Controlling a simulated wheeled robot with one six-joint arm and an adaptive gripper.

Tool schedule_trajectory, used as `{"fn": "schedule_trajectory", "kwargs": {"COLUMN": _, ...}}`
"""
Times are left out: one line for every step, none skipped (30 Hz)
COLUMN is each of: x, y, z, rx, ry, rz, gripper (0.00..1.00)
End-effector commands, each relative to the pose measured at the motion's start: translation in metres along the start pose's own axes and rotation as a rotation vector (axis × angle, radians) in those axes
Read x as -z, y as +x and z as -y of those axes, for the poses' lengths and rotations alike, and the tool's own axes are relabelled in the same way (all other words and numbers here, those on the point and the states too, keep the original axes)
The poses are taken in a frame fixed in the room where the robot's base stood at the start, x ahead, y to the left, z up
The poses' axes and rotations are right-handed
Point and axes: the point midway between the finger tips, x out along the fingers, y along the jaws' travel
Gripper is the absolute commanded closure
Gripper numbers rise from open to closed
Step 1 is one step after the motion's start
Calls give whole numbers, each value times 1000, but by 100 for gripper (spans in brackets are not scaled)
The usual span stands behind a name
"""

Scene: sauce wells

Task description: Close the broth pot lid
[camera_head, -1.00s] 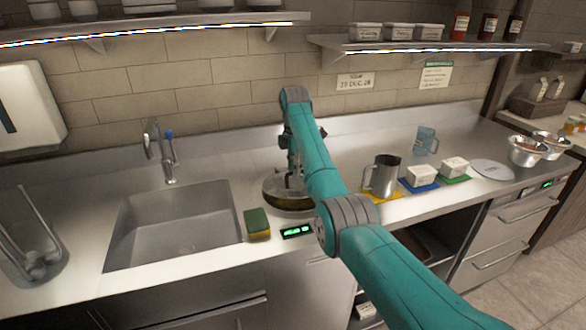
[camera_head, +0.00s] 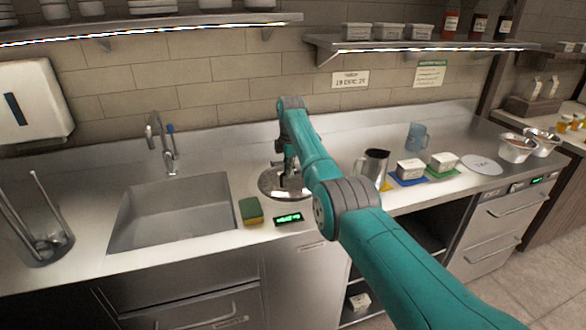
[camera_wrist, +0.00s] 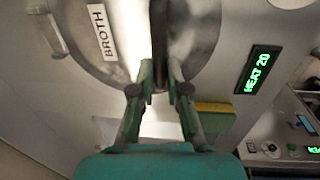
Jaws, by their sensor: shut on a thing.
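The broth pot (camera_head: 268,190) is set in the counter right of the sink, partly hidden behind my arm. Its round metal lid (camera_wrist: 205,22) lies over it, looking about level. In the wrist view a white BROTH label (camera_wrist: 102,32) is on its left part. My gripper (camera_head: 284,168) is above the middle of the lid, pointing down. In the wrist view its fingers (camera_wrist: 163,82) are close together on the dark lid handle (camera_wrist: 178,45). I cannot tell whether the rim is fully seated all round.
A green-yellow sponge (camera_head: 251,211) and a heat display (camera_head: 288,219) are at the pot's front. The sink (camera_head: 180,215) is left. A metal pitcher (camera_head: 374,168), white tubs (camera_head: 411,169) and a blue jug (camera_head: 417,137) stand right.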

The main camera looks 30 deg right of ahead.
Motion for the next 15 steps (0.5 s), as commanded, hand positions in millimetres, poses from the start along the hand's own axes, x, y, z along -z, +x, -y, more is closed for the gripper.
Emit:
{"fn": "schedule_trajectory", "kwargs": {"x": -1, "y": 6, "z": 3, "rx": 9, "ry": 1, "rz": 0, "gripper": 100}}
{"fn": "schedule_trajectory", "kwargs": {"x": -1, "y": 8, "z": 3, "rx": 9, "ry": 1, "rz": 0, "gripper": 100}}
{"fn": "schedule_trajectory", "kwargs": {"x": -1, "y": 9, "z": 3, "rx": 9, "ry": 1, "rz": 0, "gripper": 100}}
{"fn": "schedule_trajectory", "kwargs": {"x": -1, "y": 9, "z": 4, "rx": 10, "ry": 1, "rz": 1, "gripper": 100}}
{"fn": "schedule_trajectory", "kwargs": {"x": -1, "y": 10, "z": 4, "rx": 10, "ry": 1, "rz": 1, "gripper": 100}}
{"fn": "schedule_trajectory", "kwargs": {"x": -1, "y": 10, "z": 4, "rx": 12, "ry": 1, "rz": 1, "gripper": 100}}
{"fn": "schedule_trajectory", "kwargs": {"x": -1, "y": 10, "z": 4, "rx": 12, "ry": 1, "rz": 1, "gripper": 100}}
{"fn": "schedule_trajectory", "kwargs": {"x": -1, "y": 10, "z": 4, "rx": 13, "ry": 1, "rz": 1, "gripper": 100}}
{"fn": "schedule_trajectory", "kwargs": {"x": -1, "y": 11, "z": 5, "rx": 14, "ry": 1, "rz": 1, "gripper": 100}}
{"fn": "schedule_trajectory", "kwargs": {"x": -2, "y": 11, "z": 5, "rx": 15, "ry": 1, "rz": 1, "gripper": 100}}
{"fn": "schedule_trajectory", "kwargs": {"x": -2, "y": 11, "z": 5, "rx": 16, "ry": 1, "rz": 1, "gripper": 100}}
{"fn": "schedule_trajectory", "kwargs": {"x": -2, "y": 11, "z": 5, "rx": 17, "ry": 1, "rz": 1, "gripper": 79}}
{"fn": "schedule_trajectory", "kwargs": {"x": -2, "y": 12, "z": 6, "rx": 18, "ry": 1, "rz": 1, "gripper": 71}}
{"fn": "schedule_trajectory", "kwargs": {"x": -2, "y": 11, "z": 6, "rx": 17, "ry": 1, "rz": 1, "gripper": 64}}
{"fn": "schedule_trajectory", "kwargs": {"x": -2, "y": 11, "z": 5, "rx": 16, "ry": 1, "rz": 1, "gripper": 61}}
